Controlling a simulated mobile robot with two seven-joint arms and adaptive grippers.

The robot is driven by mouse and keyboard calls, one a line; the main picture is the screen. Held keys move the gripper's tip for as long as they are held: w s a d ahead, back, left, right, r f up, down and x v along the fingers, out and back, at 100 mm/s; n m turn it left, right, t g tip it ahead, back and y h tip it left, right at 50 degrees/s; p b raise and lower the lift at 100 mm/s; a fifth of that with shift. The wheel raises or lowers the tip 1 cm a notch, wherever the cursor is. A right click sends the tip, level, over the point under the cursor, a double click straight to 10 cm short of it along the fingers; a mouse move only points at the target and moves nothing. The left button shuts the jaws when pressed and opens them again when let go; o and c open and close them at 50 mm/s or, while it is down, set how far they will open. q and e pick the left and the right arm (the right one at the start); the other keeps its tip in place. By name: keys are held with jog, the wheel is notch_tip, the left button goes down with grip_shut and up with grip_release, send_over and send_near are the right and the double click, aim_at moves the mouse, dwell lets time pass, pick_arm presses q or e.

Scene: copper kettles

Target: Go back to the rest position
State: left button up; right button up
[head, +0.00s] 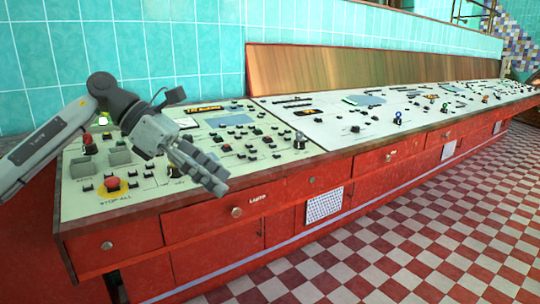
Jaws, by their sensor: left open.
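My left gripper (203,165) comes in from the left and hangs over the near end of the long control panel (110,205). It is open, and I see nothing between its fingers. Its fingertips point to the lower right, near the panel's front edge. Whether it touches the panel is hard to tell. My right gripper is not in view.
A red stop button (113,184) on a yellow disc sits left of the gripper. The red cabinet (200,260) runs away to the right, with knobs and switches on top. Teal tiled wall (150,45) stands behind. The checkered floor (420,235) is clear.

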pick_arm(q)
jog(key=w+d+n+t+h, duration=0.4)
jog(key=d+n+t+h, duration=0.3)
jog(key=d+n+h, duration=0.4)
jog(key=w+a+f+n+t+y, duration=0.3)
jog(key=a+f+n+t+y, duration=0.4)
jog(key=n, duration=0.6)
jog(key=w+a+f+n+t+y, duration=0.2)
jog(key=a+f+n+t+y, duration=0.3)
jog(key=a+f+n+y, duration=0.55)
jog(key=s+a+f+n+g+y, duration=0.25)
jog(key=f+n, duration=0.25)
jog(key=f, duration=0.3)
jog(key=s+a+f+n+g+y, duration=0.1)
jog(key=s+a+f+n+g, duration=0.2)
jog(key=f, duration=0.5)
jog(key=s+a+f+n+g, duration=0.1)
jog(key=s+f+n+g, duration=0.1)
jog(key=s+f, duration=0.5)
jog(key=s+a+f+n+g, duration=0.2)
jog(key=s+f+g, duration=0.3)
jog(key=s, duration=0.8)
jog(key=s+a+f+n+g+y, duration=0.1)
jog(key=s+f+n+g, duration=0.2)
jog(key=s+f, duration=0.6)
jog(key=shift+s+a+f+n, duration=0.2)
jog(key=shift+s+a+n, duration=0.15)
jog(key=shift+s+n, duration=0.35)
